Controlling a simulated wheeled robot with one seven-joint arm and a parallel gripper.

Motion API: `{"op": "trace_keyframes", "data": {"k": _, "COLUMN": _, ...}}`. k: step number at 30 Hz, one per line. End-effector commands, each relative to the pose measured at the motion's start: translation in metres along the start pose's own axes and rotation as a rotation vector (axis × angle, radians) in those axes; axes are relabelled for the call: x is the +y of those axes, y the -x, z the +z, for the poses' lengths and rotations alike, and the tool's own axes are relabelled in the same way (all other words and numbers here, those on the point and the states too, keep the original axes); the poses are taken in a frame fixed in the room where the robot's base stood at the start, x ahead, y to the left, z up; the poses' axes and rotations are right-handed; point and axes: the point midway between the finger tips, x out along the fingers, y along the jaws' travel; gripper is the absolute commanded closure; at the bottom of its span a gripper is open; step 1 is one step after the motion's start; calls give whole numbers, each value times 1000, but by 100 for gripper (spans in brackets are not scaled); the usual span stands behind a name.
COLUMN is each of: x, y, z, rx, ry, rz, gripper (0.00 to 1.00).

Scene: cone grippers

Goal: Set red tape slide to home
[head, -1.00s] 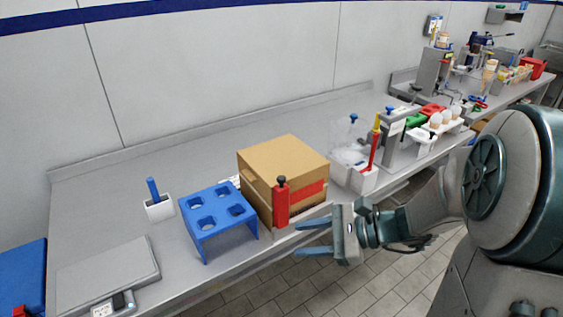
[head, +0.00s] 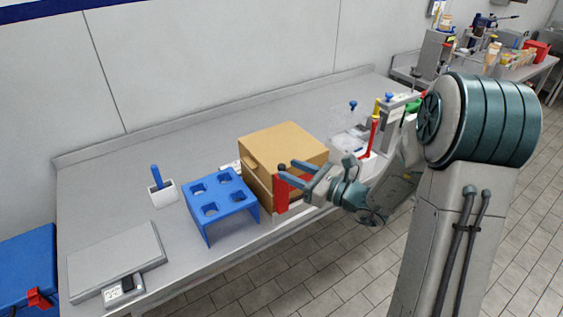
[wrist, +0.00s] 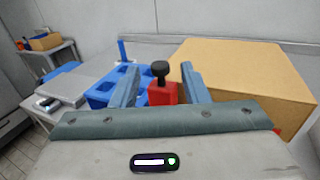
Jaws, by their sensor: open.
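The red tape slide (head: 282,196) is an upright red block at the front corner of a tan cardboard box (head: 290,146). In the wrist view the red slide (wrist: 162,94) carries a black knob on top. My gripper (head: 283,173) is open at the slide's upper part, coming from the right. In the wrist view one finger of my gripper (wrist: 160,70) shows on each side of the slide and knob, with a gap at the left. I cannot tell whether a finger touches it. The fingers hide the knob in the head view.
A blue rack (head: 222,190) with round holes stands left of the box, near the front edge. A white cup (head: 164,195) with a blue handle and a scale (head: 118,258) are farther left. Bottles and a red-handled tool (head: 371,135) stand right of the box.

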Motion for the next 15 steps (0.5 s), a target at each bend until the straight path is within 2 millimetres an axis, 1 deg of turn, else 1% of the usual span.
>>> {"op": "trace_keyframes", "data": {"k": 1, "x": 1, "y": -10, "z": 2, "rx": 0, "ry": -1, "rz": 4, "gripper": 59}}
{"op": "trace_keyframes", "data": {"k": 3, "x": 1, "y": -21, "z": 1, "rx": 0, "ry": -1, "rz": 4, "gripper": 59}}
{"op": "trace_keyframes", "data": {"k": 6, "x": 1, "y": -32, "z": 1, "rx": 0, "ry": 1, "rz": 3, "gripper": 59}}
{"op": "trace_keyframes", "data": {"k": 10, "x": 0, "y": -39, "z": 0, "rx": 1, "ry": 0, "rz": 0, "gripper": 59}}
{"op": "trace_keyframes", "data": {"k": 15, "x": 0, "y": -41, "z": 0, "rx": 1, "ry": 1, "rz": 0, "gripper": 59}}
